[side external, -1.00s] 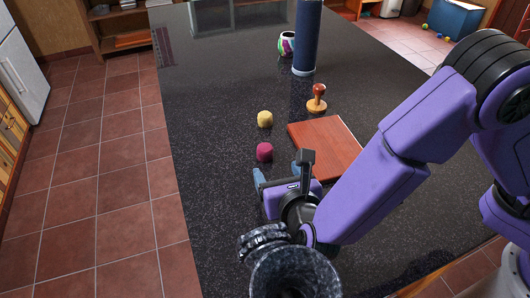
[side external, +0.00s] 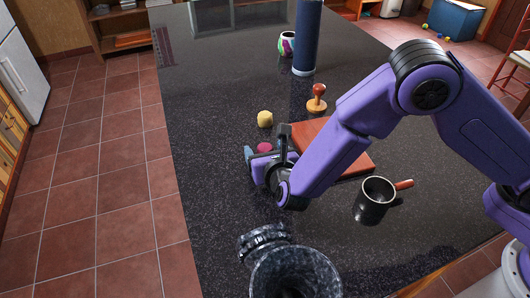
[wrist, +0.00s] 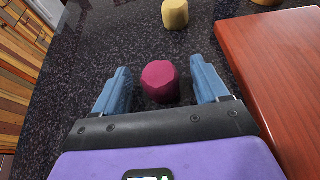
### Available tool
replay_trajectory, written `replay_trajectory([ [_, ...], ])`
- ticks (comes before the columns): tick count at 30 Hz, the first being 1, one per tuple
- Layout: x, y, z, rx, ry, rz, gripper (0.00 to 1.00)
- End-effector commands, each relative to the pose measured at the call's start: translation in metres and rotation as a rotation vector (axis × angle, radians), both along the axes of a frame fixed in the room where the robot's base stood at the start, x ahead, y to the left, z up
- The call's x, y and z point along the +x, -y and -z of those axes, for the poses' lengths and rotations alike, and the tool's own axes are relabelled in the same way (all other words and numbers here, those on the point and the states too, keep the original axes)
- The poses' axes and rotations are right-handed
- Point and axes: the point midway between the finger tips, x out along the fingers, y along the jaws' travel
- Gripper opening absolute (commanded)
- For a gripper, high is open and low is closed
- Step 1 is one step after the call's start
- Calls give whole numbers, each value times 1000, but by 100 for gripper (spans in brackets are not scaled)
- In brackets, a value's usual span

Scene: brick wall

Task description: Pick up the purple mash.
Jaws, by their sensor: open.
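The purple mash is a small faceted magenta lump (side external: 264,147) on the dark speckled counter. In the wrist view the lump (wrist: 160,84) sits between the two blue fingers, nearer their tips, with dark gaps on both sides. My gripper (wrist: 160,70) is open and low over the counter, its fingers either side of the lump. In the side view my gripper (side external: 261,152) partly hides the lump's near side. I see no finger touching it.
A yellow lump (side external: 265,119) lies just beyond. A reddish wooden board (side external: 358,164) lies close on the right, with a stamp (side external: 317,98) behind it. A dark mug (side external: 374,203) stands front right. A blue cylinder (side external: 307,40) and patterned cup (side external: 286,44) stand farther back. Counter left of the lump is clear.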

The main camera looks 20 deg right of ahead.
Motion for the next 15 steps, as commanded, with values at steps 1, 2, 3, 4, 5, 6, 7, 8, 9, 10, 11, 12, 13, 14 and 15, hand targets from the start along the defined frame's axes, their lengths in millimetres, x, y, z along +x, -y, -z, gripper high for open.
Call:
replay_trajectory([
  [1, 4, 1, 2, 0, 0, 1, 74],
  [2, 5, 1, 2, -1, 0, 0, 74],
  [3, 5, 1, 2, -1, 0, 0, 74],
  [4, 6, 1, 3, -1, 0, 0, 74],
  [5, 6, 1, 3, 0, -1, -1, 74],
  [6, 6, 1, 2, -1, 0, -1, 74],
  [7, 5, 1, 2, -1, 0, -1, 74],
  [8, 5, 1, 2, -1, 0, -1, 74],
  [9, 5, 1, 2, -1, 0, -1, 74],
  [10, 5, 1, 2, -1, 0, -1, 64],
  [11, 5, 1, 2, -1, 0, -1, 54],
  [12, 5, 1, 2, -1, 0, 0, 41],
  [13, 5, 1, 2, -1, 0, 0, 32],
  [14, 5, 1, 2, -1, 0, 0, 32],
  [15, 5, 1, 2, -1, 0, 0, 31],
])
